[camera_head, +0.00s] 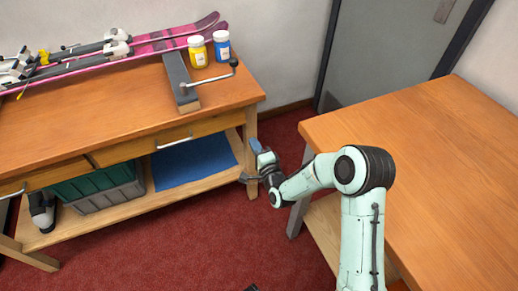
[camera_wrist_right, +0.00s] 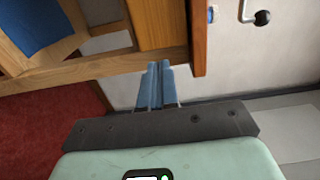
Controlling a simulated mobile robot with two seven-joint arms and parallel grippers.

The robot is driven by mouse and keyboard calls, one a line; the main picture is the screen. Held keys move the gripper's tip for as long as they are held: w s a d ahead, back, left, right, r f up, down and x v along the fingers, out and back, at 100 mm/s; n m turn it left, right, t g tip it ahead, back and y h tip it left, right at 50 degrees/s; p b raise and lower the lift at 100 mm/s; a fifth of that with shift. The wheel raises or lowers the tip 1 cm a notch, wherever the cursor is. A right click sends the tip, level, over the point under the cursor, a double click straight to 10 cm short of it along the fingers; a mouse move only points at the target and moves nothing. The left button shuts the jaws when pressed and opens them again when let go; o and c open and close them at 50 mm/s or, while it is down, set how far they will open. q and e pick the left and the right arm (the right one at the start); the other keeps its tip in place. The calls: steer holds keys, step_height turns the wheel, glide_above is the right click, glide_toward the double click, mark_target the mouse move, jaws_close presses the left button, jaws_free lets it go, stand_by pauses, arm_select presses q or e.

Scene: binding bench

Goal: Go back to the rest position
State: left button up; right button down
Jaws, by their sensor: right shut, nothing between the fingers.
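My right gripper (camera_head: 255,145) is in the gap between the wooden bench and the table on the right, close to the bench's right front leg. Its blue fingers are shut against each other with nothing between them, as the right wrist view (camera_wrist_right: 156,82) shows. In that view the fingers point toward the bench edge. My pale green right arm comes up from the lower right in the head view. My left gripper is not in view.
The wooden bench (camera_head: 60,128) carries skis (camera_head: 150,42), a yellow jar (camera_head: 197,52), a blue jar (camera_head: 222,46) and a crank-handled clamp (camera_head: 180,82). Its lower shelf holds a green crate (camera_head: 100,187) and blue mat (camera_head: 190,162). A bare table (camera_head: 450,150) stands right. Red floor (camera_head: 190,240) is open.

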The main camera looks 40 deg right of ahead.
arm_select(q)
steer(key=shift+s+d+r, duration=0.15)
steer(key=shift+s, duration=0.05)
arm_select(e)
steer(key=shift+v, duration=0.95)
steer(key=shift+f, duration=0.1)
